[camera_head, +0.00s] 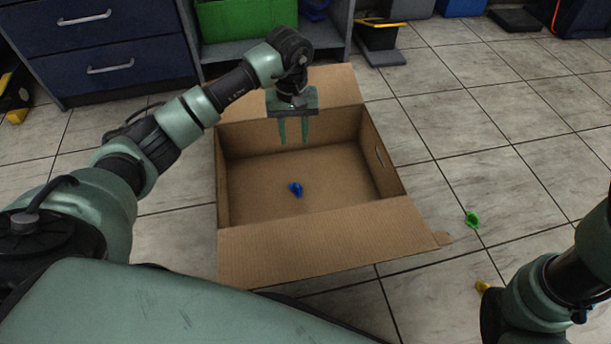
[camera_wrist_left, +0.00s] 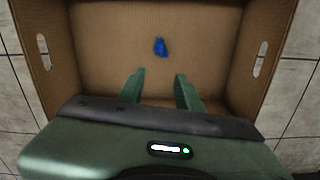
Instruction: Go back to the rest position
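My left gripper (camera_head: 293,132) hangs over the far part of an open cardboard box (camera_head: 310,240), fingers pointing down. Its two green fingers are apart with nothing between them, as the left wrist view also shows (camera_wrist_left: 160,90). A small blue balloon (camera_head: 296,189) lies on the box floor; it also shows in the left wrist view (camera_wrist_left: 161,47), beyond the fingertips. My right arm comes in at the lower right edge of the head view, and its fingers cannot be made out.
A green balloon (camera_head: 472,219) and a yellow object (camera_head: 482,286) lie on the tiled floor right of the box. A blue drawer cabinet (camera_head: 105,45) and a shelf with a green bin (camera_head: 245,18) stand behind. Tiled floor at the right is mostly clear.

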